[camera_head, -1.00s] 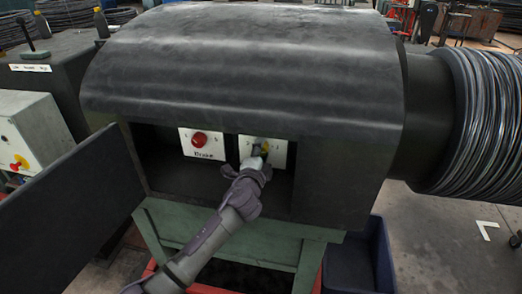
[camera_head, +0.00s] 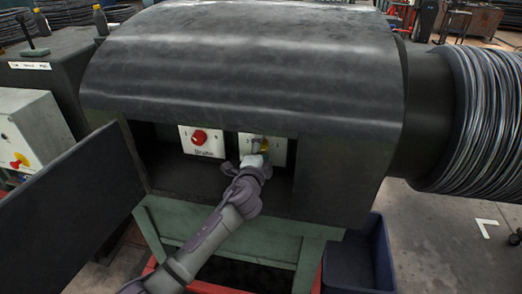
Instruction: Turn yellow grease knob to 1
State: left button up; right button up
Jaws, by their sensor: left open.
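The yellow grease knob (camera_head: 265,148) sits on the right white plate (camera_head: 279,158) inside the open recess of the dark machine. Only a small part of the knob shows; my gripper hides the rest. My left gripper (camera_head: 256,149) is at the knob, with its fingers in front of the plate. It is open. Whether the fingers touch the knob cannot be told. The plate's lower label is hidden behind the gripper. A red knob (camera_head: 199,138) sits on the left white plate, labelled Brake. My right gripper is not in view.
An open dark door (camera_head: 68,202) stands left of the recess. The dark curved cover (camera_head: 245,65) overhangs it. A wire-wound drum (camera_head: 478,120) is at the right, and a blue bin (camera_head: 350,262) stands below. A grey control box (camera_head: 32,130) is at the far left.

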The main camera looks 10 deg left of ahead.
pick_arm(q)
jog(key=s, duration=1.2)
jog(key=shift+r, duration=0.25)
